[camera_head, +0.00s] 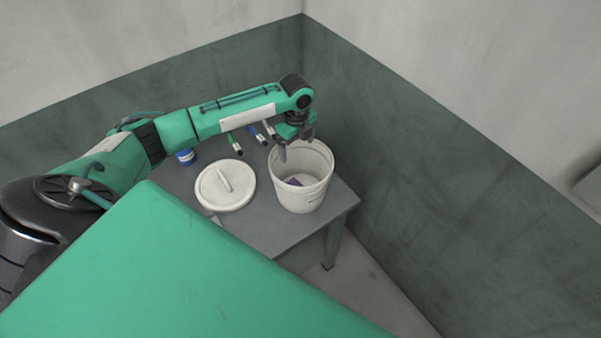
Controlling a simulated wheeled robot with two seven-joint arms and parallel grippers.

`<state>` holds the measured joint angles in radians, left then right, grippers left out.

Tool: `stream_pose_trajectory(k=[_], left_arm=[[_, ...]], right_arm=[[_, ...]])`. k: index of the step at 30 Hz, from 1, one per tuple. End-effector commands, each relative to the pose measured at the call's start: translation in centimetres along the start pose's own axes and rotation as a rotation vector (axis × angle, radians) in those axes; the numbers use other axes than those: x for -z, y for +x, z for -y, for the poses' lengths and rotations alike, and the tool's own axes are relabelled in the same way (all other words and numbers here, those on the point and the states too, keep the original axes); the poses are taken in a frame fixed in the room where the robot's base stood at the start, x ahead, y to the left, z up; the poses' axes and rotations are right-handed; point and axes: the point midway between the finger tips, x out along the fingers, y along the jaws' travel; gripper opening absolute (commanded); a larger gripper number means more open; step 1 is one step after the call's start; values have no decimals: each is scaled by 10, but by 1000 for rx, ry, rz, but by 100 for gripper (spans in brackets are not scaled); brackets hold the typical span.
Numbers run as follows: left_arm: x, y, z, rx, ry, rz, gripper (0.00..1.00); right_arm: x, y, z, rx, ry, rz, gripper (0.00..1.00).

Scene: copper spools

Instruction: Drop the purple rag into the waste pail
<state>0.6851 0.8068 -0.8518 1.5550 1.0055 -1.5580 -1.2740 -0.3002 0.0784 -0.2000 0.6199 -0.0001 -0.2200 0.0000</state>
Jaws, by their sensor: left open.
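The white waste pail (303,198) stands upright on the grey table, its mouth open. The purple rag (294,182) lies inside the pail, and only a small part of it shows past the near rim. My left gripper (297,149) is open above the far left part of the pail's mouth, pointing down, with nothing between its fingers. It is apart from the rag. My right gripper is not in view.
A round white lid (226,186) with a bar handle lies left of the pail on the grey table (262,232). Green-grey walls meet behind the table.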

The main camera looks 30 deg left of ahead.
Motion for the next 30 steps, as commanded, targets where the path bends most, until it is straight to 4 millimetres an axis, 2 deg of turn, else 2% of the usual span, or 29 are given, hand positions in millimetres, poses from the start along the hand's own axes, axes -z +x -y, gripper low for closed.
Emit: stream_pose_trajectory(k=[1,6,12,18,30], left_arm=[[-1,-10,0,5,2,3,88],[0,-48,1,4,1,1,88],[-1,-79,1,3,0,1,88],[0,-90,0,0,0,0,88],[0,-90,0,-1,0,0,88]], right_arm=[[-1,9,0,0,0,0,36],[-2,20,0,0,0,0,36],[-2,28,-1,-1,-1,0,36],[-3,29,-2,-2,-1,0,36],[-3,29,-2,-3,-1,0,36]])
